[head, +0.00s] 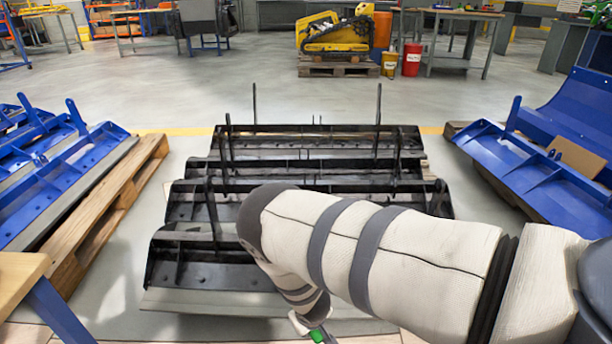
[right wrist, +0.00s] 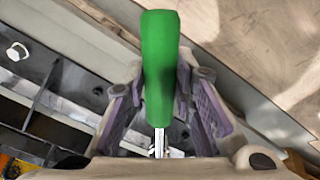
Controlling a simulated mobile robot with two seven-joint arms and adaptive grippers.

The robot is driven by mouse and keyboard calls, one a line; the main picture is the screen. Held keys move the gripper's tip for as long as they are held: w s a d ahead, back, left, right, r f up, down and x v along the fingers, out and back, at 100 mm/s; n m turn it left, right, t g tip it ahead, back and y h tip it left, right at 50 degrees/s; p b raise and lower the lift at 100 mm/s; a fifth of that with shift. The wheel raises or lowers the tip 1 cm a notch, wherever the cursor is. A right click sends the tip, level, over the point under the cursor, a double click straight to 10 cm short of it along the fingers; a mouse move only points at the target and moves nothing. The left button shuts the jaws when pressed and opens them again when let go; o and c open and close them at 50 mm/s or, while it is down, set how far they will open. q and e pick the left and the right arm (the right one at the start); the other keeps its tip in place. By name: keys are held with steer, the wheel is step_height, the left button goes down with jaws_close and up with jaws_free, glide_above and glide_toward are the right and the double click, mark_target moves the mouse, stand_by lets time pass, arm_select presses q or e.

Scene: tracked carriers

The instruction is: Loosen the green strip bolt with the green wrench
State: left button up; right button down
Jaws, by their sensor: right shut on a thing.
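The green wrench shows in the right wrist view as a thick green handle (right wrist: 160,65) with a short piece of silver metal (right wrist: 159,143) below it. My right gripper (right wrist: 160,92) is shut on this handle, with a purple-padded finger on each side. In the head view only a bit of green (head: 317,335) shows at the bottom edge, by the end of my right arm. A silver bolt head (right wrist: 17,51) sits on dark metal at the left of the right wrist view, apart from the wrench. I cannot make out a green strip. My left gripper is out of view.
Black ribbed metal carriers (head: 300,170) stand in rows ahead, partly hidden by my right arm. Blue carriers stand left (head: 60,185) and right (head: 535,170), the left ones on a wooden pallet (head: 110,205). A yellow tracked machine (head: 335,35) is far back. Open floor lies between.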

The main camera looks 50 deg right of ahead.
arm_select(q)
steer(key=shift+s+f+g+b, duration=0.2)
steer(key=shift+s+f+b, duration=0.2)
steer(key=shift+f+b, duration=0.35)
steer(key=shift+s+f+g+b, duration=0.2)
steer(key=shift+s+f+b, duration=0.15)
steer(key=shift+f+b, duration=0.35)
arm_select(e)
steer(key=w+a+f+m, duration=0.1)
steer(key=w+a+m, duration=0.4)
steer(key=a+m, duration=0.2)
steer(key=shift+w+a+f, duration=0.15)
steer(key=shift+a+f, duration=0.05)
steer(key=shift+a, duration=0.1)
arm_select(q)
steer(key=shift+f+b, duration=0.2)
steer(key=shift+b, duration=0.1)
arm_select(e)
steer(key=shift+w+d+f, duration=0.1)
steer(key=shift+f, duration=0.4)
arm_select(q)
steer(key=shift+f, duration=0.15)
arm_select(e)
steer(key=shift+d+f, duration=0.1)
steer(key=shift+f, duration=0.05)
